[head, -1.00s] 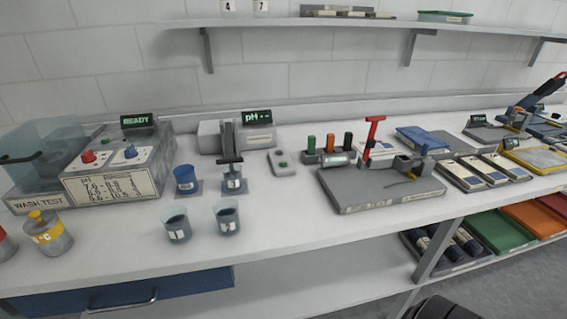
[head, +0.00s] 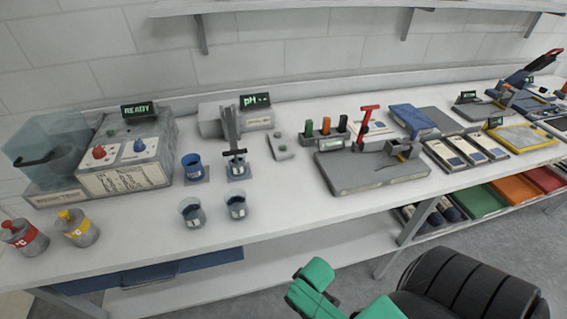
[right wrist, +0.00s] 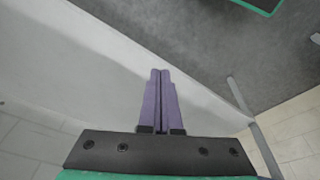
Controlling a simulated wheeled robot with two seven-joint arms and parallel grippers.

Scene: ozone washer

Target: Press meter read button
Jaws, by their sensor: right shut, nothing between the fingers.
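The pH meter (head: 260,118) is a grey box with a green-lit display reading "pH", at the back of the bench in the head view. In front of it stands a dark probe holder (head: 235,140) over a small cup (head: 238,168). My left gripper is not in view.
The washer (head: 130,155) stands at the left with a READY display. Two beakers (head: 192,213) sit near the front edge. A grey fixture (head: 365,172) with a red lever lies to the right. In the right wrist view, a pale surface (right wrist: 75,55) borders grey floor.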

